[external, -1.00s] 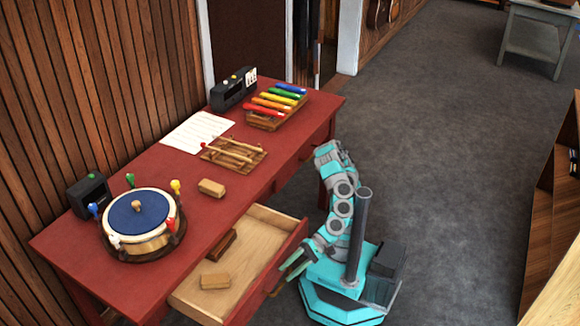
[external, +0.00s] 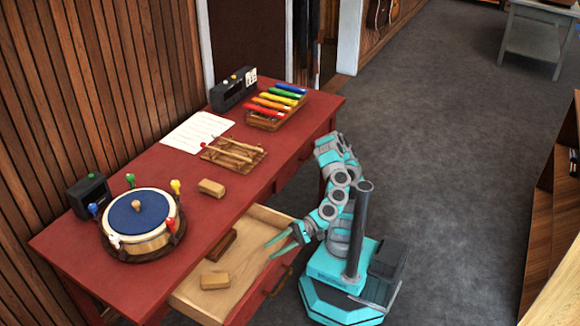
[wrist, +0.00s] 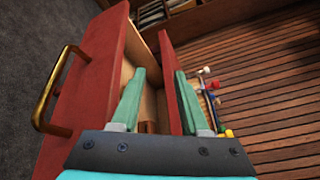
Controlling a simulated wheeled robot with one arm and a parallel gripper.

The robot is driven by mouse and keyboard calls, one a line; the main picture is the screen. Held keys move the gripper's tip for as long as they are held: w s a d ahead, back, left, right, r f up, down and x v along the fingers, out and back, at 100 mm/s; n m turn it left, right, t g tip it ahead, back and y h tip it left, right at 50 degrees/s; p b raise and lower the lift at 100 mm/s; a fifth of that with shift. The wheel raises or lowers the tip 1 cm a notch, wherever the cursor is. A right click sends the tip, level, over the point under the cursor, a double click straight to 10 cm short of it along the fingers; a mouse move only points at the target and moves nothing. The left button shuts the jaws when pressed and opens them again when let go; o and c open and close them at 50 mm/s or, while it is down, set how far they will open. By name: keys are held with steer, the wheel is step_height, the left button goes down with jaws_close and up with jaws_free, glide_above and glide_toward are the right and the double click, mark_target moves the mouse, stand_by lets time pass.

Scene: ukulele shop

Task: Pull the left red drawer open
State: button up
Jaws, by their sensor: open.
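The left red drawer (external: 252,298) stands pulled out from the red desk, showing its pale wooden inside. Its brass handle (wrist: 45,95) is at the left of the wrist view, clear of my fingers. My gripper (external: 268,250) is open and empty, with its fingers over the open drawer near its front panel. In the wrist view, my two green fingers (wrist: 160,72) are spread apart, with the red drawer front (wrist: 95,85) left of them. A dark brown block (external: 220,243) and a light wooden block (external: 215,281) lie inside the drawer.
The red desk (external: 75,250) holds a blue-topped drum (external: 138,208), a wooden block (external: 211,187), mallets on a wooden stand (external: 235,152), a paper sheet (external: 196,132), a coloured xylophone (external: 276,104) and black boxes. Grey floor (external: 440,150) is clear to the right.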

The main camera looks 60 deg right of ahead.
steer(key=w+d+r+m+t, duration=0.2)
steer(key=w+r+t, duration=0.2)
steer(key=w+r, duration=0.45)
steer(key=w+a+m+t+h+p, duration=0.1)
steer(key=w+m+t+h+p, duration=0.15)
steer(key=w+h, duration=0.2)
steer(key=m+g+h+p, duration=0.3)
steer(key=g+h+p, duration=0.3)
steer(key=g+h, duration=0.5)
glide_toward(285, 280)
steer(key=shift+b+x, duration=0.35)
steer(key=shift+x, duration=3.55)
steer(key=shift+d, duration=0.1)
jaws_close()
